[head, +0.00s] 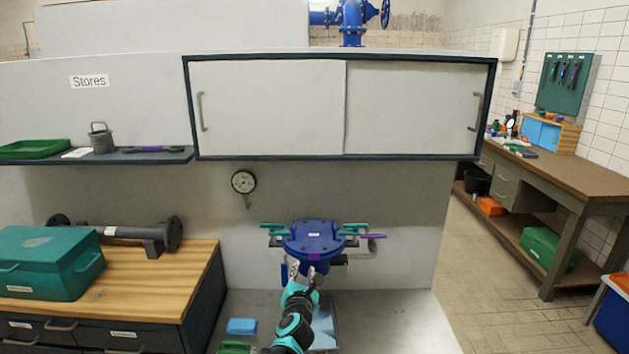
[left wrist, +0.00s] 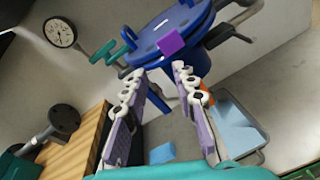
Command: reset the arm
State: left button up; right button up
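My left gripper (head: 303,270) is in front of the blue round-lidded vessel (head: 315,238), just below its lid, at the bottom middle of the head view. In the left wrist view its two fingers (left wrist: 160,72) stand apart with nothing held between them. The vessel's blue lid (left wrist: 172,32) lies beyond the fingertips. A purple block (left wrist: 171,43) on the lid's near edge shows past the fingertips; I cannot tell whether they touch it. My right gripper is in neither view.
Teal handles (head: 274,229) stick out from the vessel's sides. A pressure gauge (head: 243,182) hangs on the wall panel. A wooden bench with a green toolbox (head: 50,262) is at left. A grey tray (head: 326,325) and blue block (head: 241,326) lie below. Open floor (head: 500,285) is at right.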

pick_arm(q)
jog(key=s+r+m+t+h, duration=0.1)
jog(key=s+r+m+h, duration=0.2)
jog(key=s+r+m, duration=0.45)
jog(key=s+r+m+g+h, duration=0.35)
jog(key=s+m, duration=0.55)
jog(key=m, duration=0.3)
jog(key=s+a+f+m+g+y, duration=0.3)
jog(key=s+a+f+m, duration=0.2)
jog(key=s, duration=0.6)
jog(key=s+a+f+m+g+y, duration=0.3)
jog(key=s+a+f+m, duration=0.3)
jog(key=s+a+f, duration=0.3)
jog(key=s+f+y, duration=0.1)
jog(key=s, duration=0.2)
jog(key=shift+a+f+g, duration=0.35)
jog(key=shift+f, duration=0.05)
jog(key=shift+m, duration=0.25)
